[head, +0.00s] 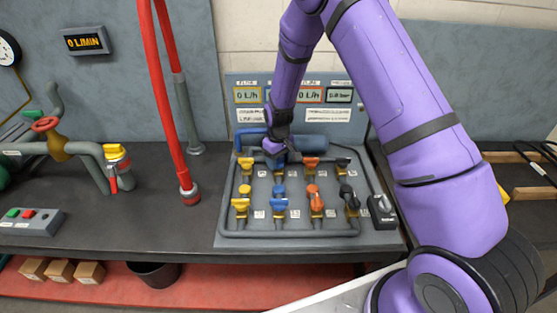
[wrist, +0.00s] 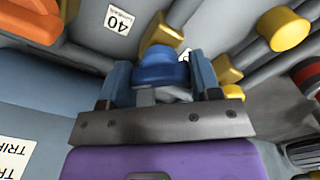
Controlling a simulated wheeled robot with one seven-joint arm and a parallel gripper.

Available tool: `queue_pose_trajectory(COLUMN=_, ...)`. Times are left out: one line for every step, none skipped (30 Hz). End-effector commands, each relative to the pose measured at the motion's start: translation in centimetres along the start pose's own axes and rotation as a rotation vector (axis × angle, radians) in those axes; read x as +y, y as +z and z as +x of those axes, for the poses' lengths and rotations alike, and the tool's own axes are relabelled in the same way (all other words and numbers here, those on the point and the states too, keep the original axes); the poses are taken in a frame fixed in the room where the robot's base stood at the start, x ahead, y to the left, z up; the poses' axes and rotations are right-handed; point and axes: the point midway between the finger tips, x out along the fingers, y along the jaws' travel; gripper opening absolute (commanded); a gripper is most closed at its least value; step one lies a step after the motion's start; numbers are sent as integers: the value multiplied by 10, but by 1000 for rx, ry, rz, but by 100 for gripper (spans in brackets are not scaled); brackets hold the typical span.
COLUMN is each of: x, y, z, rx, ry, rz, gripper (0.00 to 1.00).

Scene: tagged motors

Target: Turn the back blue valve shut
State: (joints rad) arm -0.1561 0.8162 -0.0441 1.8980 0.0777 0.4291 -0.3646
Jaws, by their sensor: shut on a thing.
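The back blue valve is mostly hidden behind my gripper (head: 279,154) in the head view. Its blue handle (wrist: 160,70) shows in the wrist view between my two fingers. My gripper (wrist: 162,85) is shut on this handle, one finger on each side. The valve belongs to the grey pipe panel (head: 228,222), in the row nearer the wall. The exact angle of the handle is hard to tell. The front blue valve (head: 280,200) stands apart in the nearer row.
Yellow valves (head: 241,204), orange valves (head: 315,196) and black valves (head: 348,196) stand close on both sides. Displays at the back read 0 L/h (head: 247,95). A red hose (head: 168,110) hangs left of the panel. A dark box with a knob (head: 383,210) is at right.

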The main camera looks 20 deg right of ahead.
Motion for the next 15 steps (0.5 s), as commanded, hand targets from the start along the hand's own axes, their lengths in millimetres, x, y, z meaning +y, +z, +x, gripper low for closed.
queue_pose_trajectory(x=0, y=0, z=0, rx=0, ry=1, rz=43, gripper=34)
queue_pose_trajectory(x=0, y=0, z=0, rx=0, ry=1, rz=70, gripper=34)
queue_pose_trajectory(x=0, y=0, z=0, rx=0, ry=1, rz=108, gripper=34)
queue_pose_trajectory(x=0, y=0, z=0, rx=0, ry=1, rz=137, gripper=34)
queue_pose_trajectory(x=0, y=0, z=0, rx=0, ry=1, rz=166, gripper=34)
queue_pose_trajectory(x=0, y=0, z=0, rx=0, ry=1, rz=203, gripper=34)
queue_pose_trajectory(x=0, y=0, z=0, rx=0, ry=1, rz=231, gripper=34)
queue_pose_trajectory(x=0, y=0, z=0, rx=1, ry=1, rz=260, gripper=34)
queue_pose_trajectory(x=0, y=0, z=0, rx=1, ry=1, rz=298, gripper=34)
queue_pose_trajectory(x=0, y=0, z=0, rx=1, ry=1, rz=326, gripper=34)
queue_pose_trajectory(x=0, y=0, z=0, rx=1, ry=1, rz=352, gripper=34)
queue_pose_trajectory(x=0, y=0, z=0, rx=1, ry=1, rz=387, gripper=34)
queue_pose_trajectory(x=0, y=0, z=0, rx=1, ry=1, rz=413, gripper=34)
queue_pose_trajectory(x=0, y=0, z=0, rx=1, ry=1, rz=438, gripper=34)
queue_pose_trajectory(x=0, y=0, z=0, rx=1, ry=1, rz=470, gripper=34)
